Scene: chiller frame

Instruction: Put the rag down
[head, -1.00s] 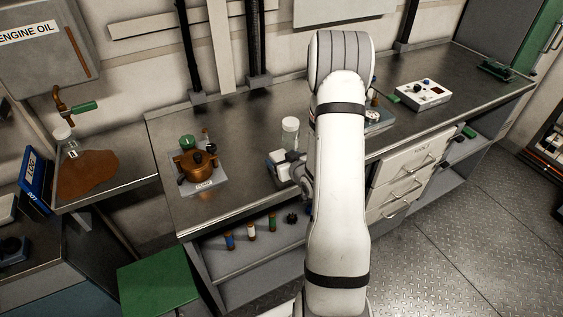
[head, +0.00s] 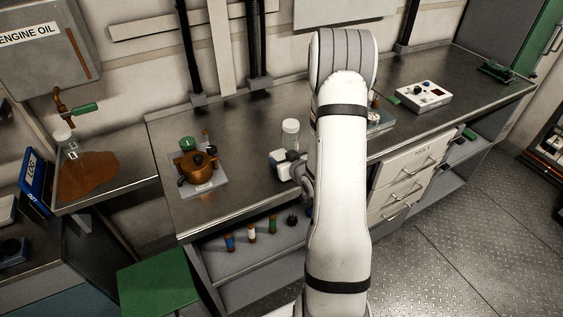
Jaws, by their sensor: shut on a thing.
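My white arm rises through the middle of the head view and bends over the workbench (head: 235,115). A brown patch (head: 88,178) lies on the side table at the left, below a tap with a green handle (head: 82,108). It looks like spilled oil.
A copper-coloured device (head: 196,165) stands on a plate on the bench. A control box (head: 424,94) sits at the right. The bench's back left is clear.

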